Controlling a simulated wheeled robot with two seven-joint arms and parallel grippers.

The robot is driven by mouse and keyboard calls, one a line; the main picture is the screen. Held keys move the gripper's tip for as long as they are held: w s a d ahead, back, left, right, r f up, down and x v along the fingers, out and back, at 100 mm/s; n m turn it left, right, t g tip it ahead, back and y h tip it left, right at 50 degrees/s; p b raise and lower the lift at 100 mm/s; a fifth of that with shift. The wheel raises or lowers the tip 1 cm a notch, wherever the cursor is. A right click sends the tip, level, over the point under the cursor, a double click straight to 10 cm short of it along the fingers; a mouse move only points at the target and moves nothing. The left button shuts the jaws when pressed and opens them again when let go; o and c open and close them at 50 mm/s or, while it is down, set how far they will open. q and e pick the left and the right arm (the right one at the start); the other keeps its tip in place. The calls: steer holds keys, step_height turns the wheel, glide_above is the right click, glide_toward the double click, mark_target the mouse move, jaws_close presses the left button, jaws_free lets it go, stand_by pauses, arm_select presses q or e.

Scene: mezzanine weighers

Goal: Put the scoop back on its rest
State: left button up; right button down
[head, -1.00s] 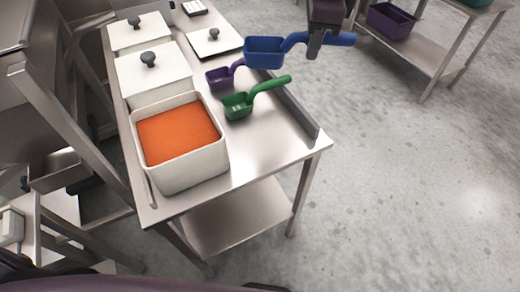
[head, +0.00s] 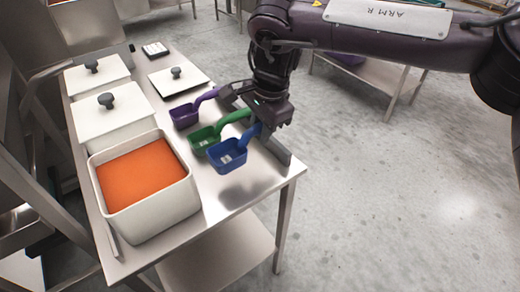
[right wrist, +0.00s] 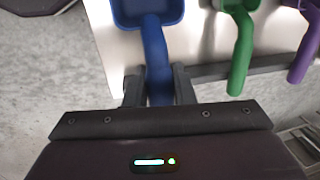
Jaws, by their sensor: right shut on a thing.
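The blue scoop (head: 228,158) is in my right gripper (head: 260,125), which is shut on its handle near the table's right edge. Its bowl opens upward, and a dark shadow lies on the steel below and right of it, so it seems a little above the table. In the right wrist view the blue handle (right wrist: 156,50) runs between the two fingers (right wrist: 157,88). A grey rail (head: 276,151) along the table's right edge looks like the scoop rest. The gap between handle and rail is hard to judge. My left gripper is out of view.
The green scoop (head: 205,138) lies close beside the blue one, the purple scoop (head: 184,115) beyond it, handles toward the rail. An open white tub of orange powder (head: 190,190) stands left. Lidded white tubs (head: 105,128) stand behind it. The table's front right corner is clear.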

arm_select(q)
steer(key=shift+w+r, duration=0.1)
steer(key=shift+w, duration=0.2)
arm_select(e)
steer(key=shift+f, duration=2.95)
steer(key=c, duration=1.2)
jaws_free()
steer(key=shift+f, duration=0.1)
steer(key=shift+c, duration=0.2)
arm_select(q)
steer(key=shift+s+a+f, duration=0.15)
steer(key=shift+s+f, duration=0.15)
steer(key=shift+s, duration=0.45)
arm_select(e)
step_height(320, 180, up, 12)
steer(key=s+d, duration=0.1)
steer(key=shift+s+d, duration=0.15)
steer(key=shift+d, duration=0.2)
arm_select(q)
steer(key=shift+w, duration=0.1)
